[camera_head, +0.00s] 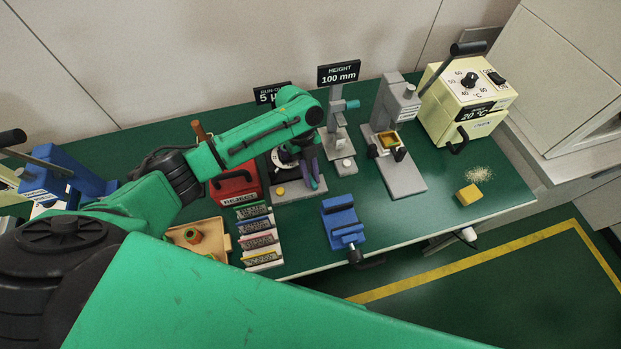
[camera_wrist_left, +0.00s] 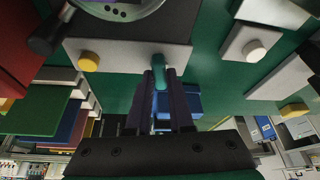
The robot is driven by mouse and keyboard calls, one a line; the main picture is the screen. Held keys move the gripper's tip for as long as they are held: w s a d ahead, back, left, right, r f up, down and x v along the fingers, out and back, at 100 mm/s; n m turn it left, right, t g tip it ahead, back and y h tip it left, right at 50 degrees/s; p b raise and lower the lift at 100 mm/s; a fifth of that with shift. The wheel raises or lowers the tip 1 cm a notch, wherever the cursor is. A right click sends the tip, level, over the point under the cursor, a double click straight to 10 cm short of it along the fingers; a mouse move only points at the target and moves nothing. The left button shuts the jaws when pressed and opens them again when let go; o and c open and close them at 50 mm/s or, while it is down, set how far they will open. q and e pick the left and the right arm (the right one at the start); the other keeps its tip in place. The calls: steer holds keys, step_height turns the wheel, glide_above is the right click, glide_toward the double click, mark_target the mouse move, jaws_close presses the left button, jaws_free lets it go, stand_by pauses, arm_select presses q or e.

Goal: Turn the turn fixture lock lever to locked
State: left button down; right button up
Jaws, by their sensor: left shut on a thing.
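The run-out fixture stands mid-bench, with a grey base (camera_head: 290,194) and a yellow button (camera_head: 281,191). In the left wrist view its base (camera_wrist_left: 115,56) and yellow button (camera_wrist_left: 89,61) show below a round dial. A teal lever (camera_wrist_left: 160,76) at the front edge of the base sits between my left gripper's dark fingers. My left gripper (camera_head: 316,183) is shut on this lever; in the left wrist view the fingers (camera_wrist_left: 160,85) close on both sides of it. The fingers and arm mostly hide the lever in the head view. My right gripper is not in view.
A red reject box (camera_head: 235,188) and several labelled blocks (camera_head: 259,240) stand left of the fixture. A blue vise (camera_head: 342,221) is in front; a height gauge (camera_head: 338,135) and a grey press (camera_head: 402,178) stand right. A yellow block (camera_head: 468,195) lies near the right edge.

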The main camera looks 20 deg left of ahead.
arm_select(q)
steer(key=shift+m+y+b, duration=0.4)
steer(key=shift+m+b, duration=0.25)
steer(key=shift+m, duration=0.45)
steer(key=shift+g, duration=0.4)
steer(key=c, duration=0.8)
jaws_free()
steer(key=b+v, duration=0.1)
steer(key=v, duration=1.3)
steer(key=shift+r+b, duration=0.25)
steer(key=shift+b, duration=0.05)
